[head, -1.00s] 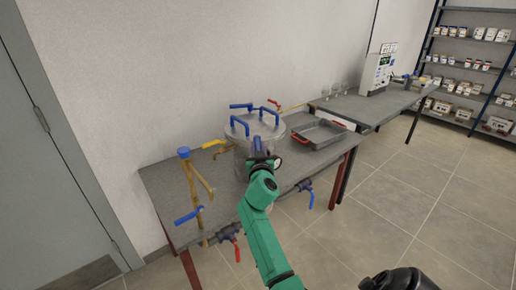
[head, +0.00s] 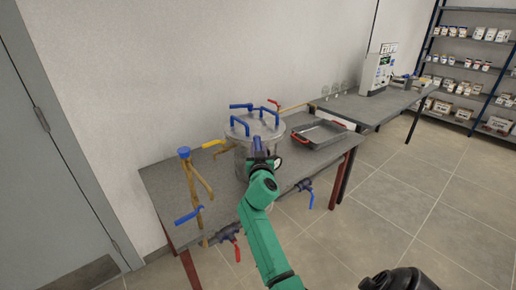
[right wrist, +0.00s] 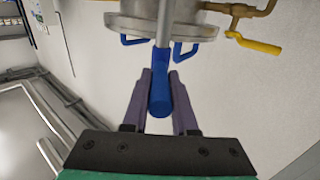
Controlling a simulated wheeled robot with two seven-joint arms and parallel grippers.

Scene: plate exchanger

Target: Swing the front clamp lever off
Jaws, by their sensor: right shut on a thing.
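The steel exchanger vessel (head: 240,132) stands on the grey bench, with several blue clamp levers around its round lid. The front clamp lever (head: 257,144) has a blue grip and points toward me. In the right wrist view its blue grip (right wrist: 160,85) lies between the two purple fingers of my right gripper (right wrist: 160,105). That gripper (head: 260,158) is shut on the lever at the front of the vessel. In the head view the wrist hides part of the vessel's front. My left gripper is not in view.
Brown pipes with blue and yellow valve handles (head: 212,144) stand left of the vessel. A grey tray with red handles (head: 318,143) lies to its right on the bench (head: 165,185). Red and blue valve handles (head: 237,250) stick out below the front edge.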

